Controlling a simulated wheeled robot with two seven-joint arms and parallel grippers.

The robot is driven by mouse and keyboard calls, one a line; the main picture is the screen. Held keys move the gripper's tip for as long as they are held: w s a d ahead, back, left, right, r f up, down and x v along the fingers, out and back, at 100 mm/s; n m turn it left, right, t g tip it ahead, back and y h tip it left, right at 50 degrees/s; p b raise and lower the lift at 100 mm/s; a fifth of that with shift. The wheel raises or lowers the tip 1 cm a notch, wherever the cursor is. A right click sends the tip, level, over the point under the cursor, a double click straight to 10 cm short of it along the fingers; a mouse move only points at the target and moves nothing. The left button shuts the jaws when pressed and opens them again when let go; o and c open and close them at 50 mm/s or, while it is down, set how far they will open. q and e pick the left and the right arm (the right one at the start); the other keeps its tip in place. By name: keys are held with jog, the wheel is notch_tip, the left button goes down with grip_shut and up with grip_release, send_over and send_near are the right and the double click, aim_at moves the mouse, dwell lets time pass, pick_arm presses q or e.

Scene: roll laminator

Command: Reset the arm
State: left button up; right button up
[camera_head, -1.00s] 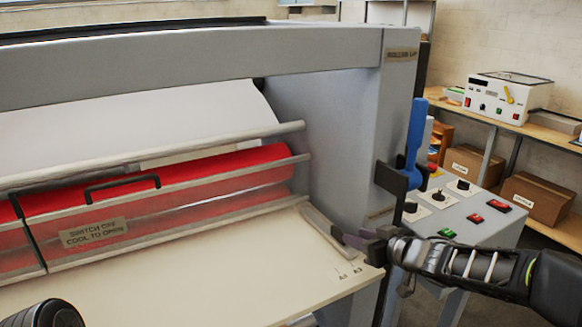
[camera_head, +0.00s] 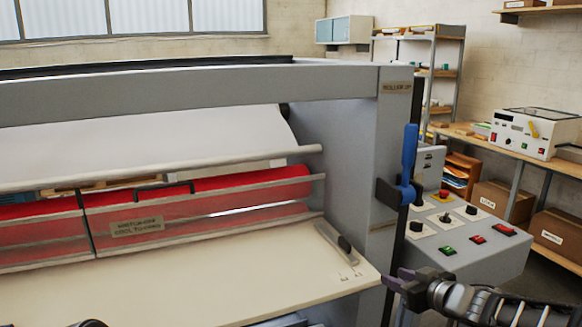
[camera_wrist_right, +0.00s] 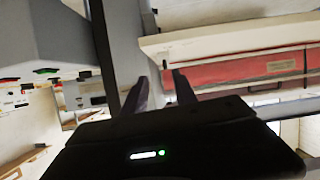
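My right gripper (camera_head: 400,279) is just off the right front corner of the laminator's cream feed table (camera_head: 230,275). In the right wrist view its two dark fingers (camera_wrist_right: 160,88) stand apart with nothing between them. My left gripper does not show clearly; only a dark piece of my left arm is at the bottom edge of the head view. The grey roll laminator (camera_head: 345,170) fills the left and middle. Its red roller (camera_head: 250,185) sits behind a clear guard. A guide with a dark knob (camera_head: 344,243) lies on the table's right edge.
A blue lever (camera_head: 409,155) stands upright on the laminator's right side. A control panel (camera_head: 480,225) with several knobs and buttons is right of it, close to my right arm. A bench with a white device (camera_head: 530,135) and boxes (camera_head: 555,232) is beyond.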

jog(key=s+a+f+m+g, duration=0.2)
jog(key=s+a+f, duration=0.15)
jog(key=f, duration=0.55)
jog(key=s+a+f+m+g+h, duration=0.1)
jog(key=s+a+f+g, duration=0.3)
jog(key=f, duration=0.6)
jog(key=s+a+f+m+t, duration=0.1)
jog(key=s+a+f+m, duration=0.1)
jog(key=s+f, duration=0.5)
jog(key=s+a+f+m+g, duration=0.1)
jog(key=s+a+f+g, duration=0.2)
jog(key=s+f, duration=0.5)
jog(key=s+a+f+g, duration=0.4)
jog(key=s+f, duration=0.3)
jog(key=s, duration=0.7)
jog(key=shift+a+f+m, duration=0.4)
jog(key=shift+a, duration=0.25)
jog(key=shift+w, duration=0.1)
